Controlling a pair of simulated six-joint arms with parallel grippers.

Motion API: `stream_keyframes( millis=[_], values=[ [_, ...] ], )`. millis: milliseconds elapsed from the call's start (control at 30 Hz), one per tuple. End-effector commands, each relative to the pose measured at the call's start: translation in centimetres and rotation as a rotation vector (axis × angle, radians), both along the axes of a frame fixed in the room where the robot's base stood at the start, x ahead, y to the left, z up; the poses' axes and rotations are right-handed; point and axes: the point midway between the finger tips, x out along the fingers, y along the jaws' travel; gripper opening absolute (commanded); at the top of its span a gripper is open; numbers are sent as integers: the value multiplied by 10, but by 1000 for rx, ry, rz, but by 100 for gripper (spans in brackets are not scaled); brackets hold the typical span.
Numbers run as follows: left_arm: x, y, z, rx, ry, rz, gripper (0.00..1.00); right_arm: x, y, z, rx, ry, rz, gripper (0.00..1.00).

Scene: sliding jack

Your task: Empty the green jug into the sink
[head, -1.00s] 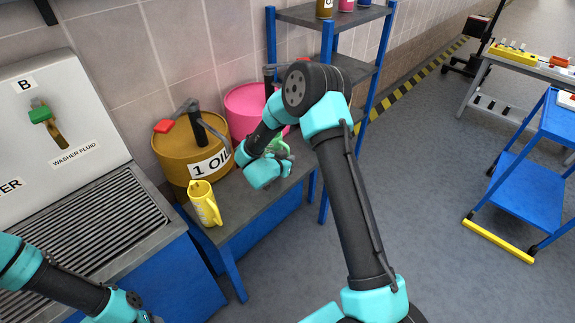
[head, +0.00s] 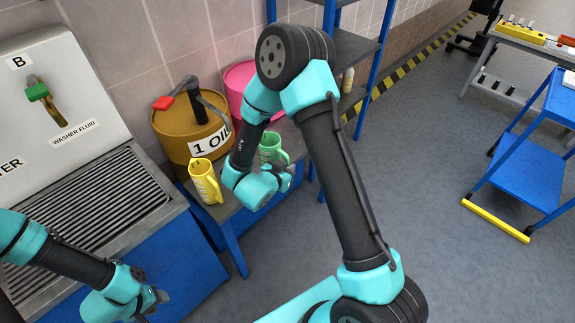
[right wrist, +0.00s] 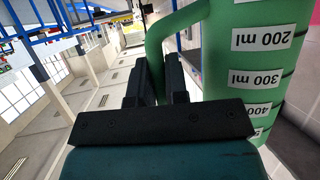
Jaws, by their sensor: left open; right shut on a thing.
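The green jug (head: 270,146) shows partly behind my right arm in the head view, its handle toward the right. In the right wrist view the jug (right wrist: 225,65) fills the right side, with white millilitre labels on it. My right gripper (head: 284,172) is shut on the jug's handle, which runs between its fingers (right wrist: 160,78). I cannot tell whether the jug touches the bench. The sink (head: 95,215) is the grated basin at the left, under a panel marked B, washer fluid. My left gripper (head: 155,300) is open and empty, low in front of the sink.
A yellow jug (head: 204,182) stands on the bench between the sink and my right gripper. Behind it are a brown oil drum (head: 175,135) with a pump and a pink drum (head: 240,78). A blue shelf rack (head: 372,75) stands behind my right arm.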

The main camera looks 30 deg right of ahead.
Motion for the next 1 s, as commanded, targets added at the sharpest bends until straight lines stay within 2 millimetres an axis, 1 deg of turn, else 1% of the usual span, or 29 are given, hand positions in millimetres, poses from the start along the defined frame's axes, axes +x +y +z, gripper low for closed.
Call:
stream_keyframes(
  millis=[400, 467, 567, 667, 767, 800, 1000],
  values=[
    [0, 0, 0, 0, 0, 0, 43, 1, 1, 1, 0, -1, 3, 0],
    [0, 0, 0, 0, 0, 0, 43, 3, 3, 4, 0, -3, 11, 0],
    [0, 0, 0, 0, 0, 0, 43, 11, 13, 14, 2, -5, 44, 0],
    [0, 0, 0, 0, 0, 0, 43, 24, 32, 33, 3, -9, 109, 0],
    [0, 0, 0, 0, 0, 0, 43, 39, 60, 61, 5, -10, 205, 0],
    [0, 0, 0, 0, 0, 0, 43, 46, 72, 74, 6, -10, 251, 0],
    [0, 0, 0, 0, 0, 0, 43, 67, 131, 135, 10, -8, 496, 0]
  ],
)
